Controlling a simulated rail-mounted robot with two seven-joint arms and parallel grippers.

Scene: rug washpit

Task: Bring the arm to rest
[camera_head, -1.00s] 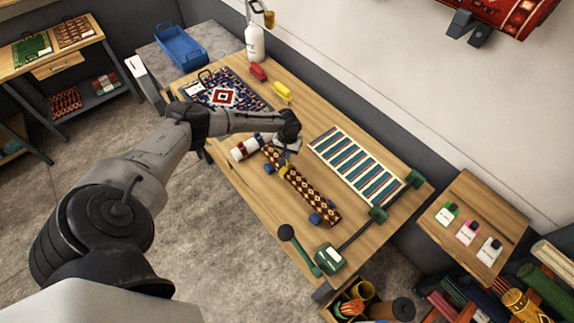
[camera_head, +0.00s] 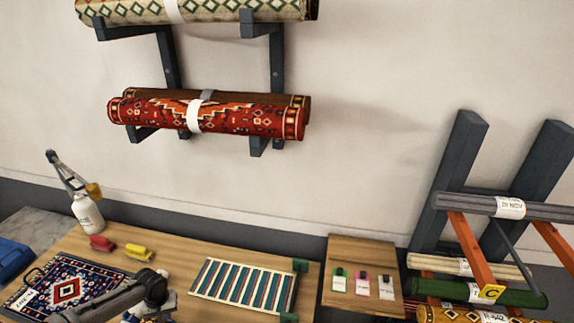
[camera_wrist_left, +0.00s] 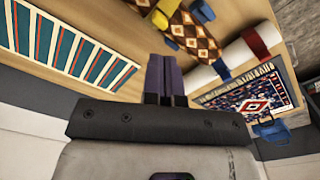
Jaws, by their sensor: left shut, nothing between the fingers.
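My left arm comes in at the bottom left of the head view, and its wrist and gripper (camera_head: 163,303) are over the wooden workbench (camera_head: 195,252), partly cut off by the frame's lower edge. In the left wrist view the two dark fingers of the left gripper (camera_wrist_left: 164,60) are together, with nothing between them. The fingers point toward the bench, beside a patterned rolled rug (camera_wrist_left: 200,40) and a white roll with blue and red bands (camera_wrist_left: 236,54). My right gripper is in neither view.
A striped rug (camera_head: 243,287) and a navy patterned rug (camera_head: 68,288) lie on the bench. Red (camera_head: 101,243) and yellow (camera_head: 139,252) brushes and a white spray bottle (camera_head: 88,213) stand behind. Rolled rugs (camera_head: 250,118) hang on wall brackets; a rack of rolls (camera_head: 480,293) is at right.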

